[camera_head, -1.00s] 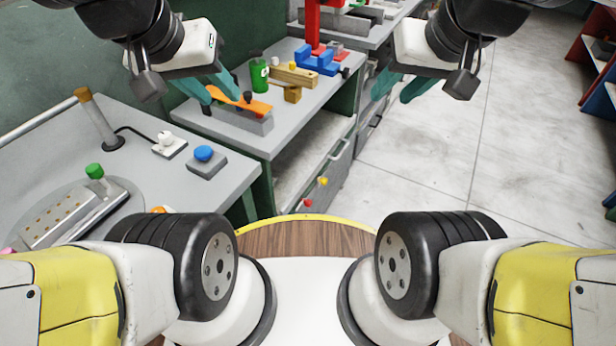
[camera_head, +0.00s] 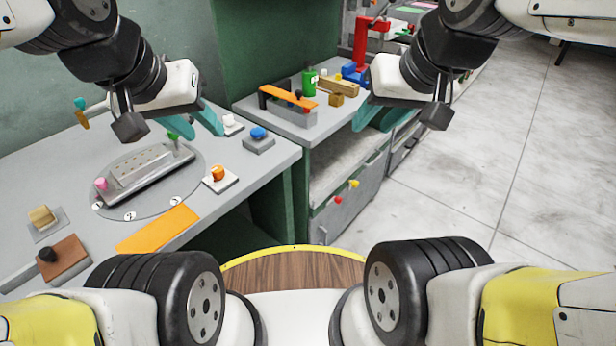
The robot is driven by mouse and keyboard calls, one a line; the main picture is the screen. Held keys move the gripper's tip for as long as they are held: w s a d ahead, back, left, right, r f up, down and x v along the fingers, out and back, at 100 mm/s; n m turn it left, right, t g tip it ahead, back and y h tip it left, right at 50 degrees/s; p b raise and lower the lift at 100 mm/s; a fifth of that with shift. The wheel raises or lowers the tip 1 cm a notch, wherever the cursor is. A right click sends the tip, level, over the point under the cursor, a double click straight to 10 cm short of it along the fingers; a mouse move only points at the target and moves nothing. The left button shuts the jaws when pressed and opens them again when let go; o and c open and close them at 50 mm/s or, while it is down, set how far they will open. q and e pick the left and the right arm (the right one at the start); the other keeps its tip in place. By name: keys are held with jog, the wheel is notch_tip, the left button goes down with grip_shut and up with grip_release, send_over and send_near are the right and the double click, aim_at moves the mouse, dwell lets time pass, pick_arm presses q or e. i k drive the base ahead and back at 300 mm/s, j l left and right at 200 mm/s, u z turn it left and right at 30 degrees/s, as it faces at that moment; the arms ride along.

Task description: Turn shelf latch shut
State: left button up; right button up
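I cannot tell for sure which part is the shelf latch. A red knob (camera_head: 338,200) and a yellow knob (camera_head: 354,184) sit on the grey front of the cabinet under the farther bench. An orange bar (camera_head: 288,96) lies on a grey block (camera_head: 290,114) on that bench top. My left gripper (camera_head: 195,126) has its teal fingers apart and empty, above the near bench. My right gripper (camera_head: 377,120) also has its teal fingers apart and empty. In the picture it is right of the orange bar and above the knobs.
The near bench (camera_head: 265,165) holds a round plate with a grey fixture (camera_head: 150,168), a blue button (camera_head: 258,133), an orange button (camera_head: 217,173) and an orange sheet (camera_head: 158,228). A green cylinder (camera_head: 309,83) and red press (camera_head: 369,42) stand farther back. Floor (camera_head: 470,190) at right is clear.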

aim_at(338, 200)
jog(key=u, duration=2.3)
jog(key=l+u, duration=0.2)
jog(key=u, duration=0.2)
jog(key=k+l+u, duration=0.1)
jog(key=u, duration=0.25)
jog(key=k+l+u, duration=0.15)
jog(key=u, duration=0.25)
jog(key=k+l+u, duration=0.1)
jog(key=u, duration=0.25)
jog(key=k+l, duration=0.85)
jog(key=k, duration=0.2)
jog(key=k+l, duration=1.75)
jog(key=k, duration=0.3)
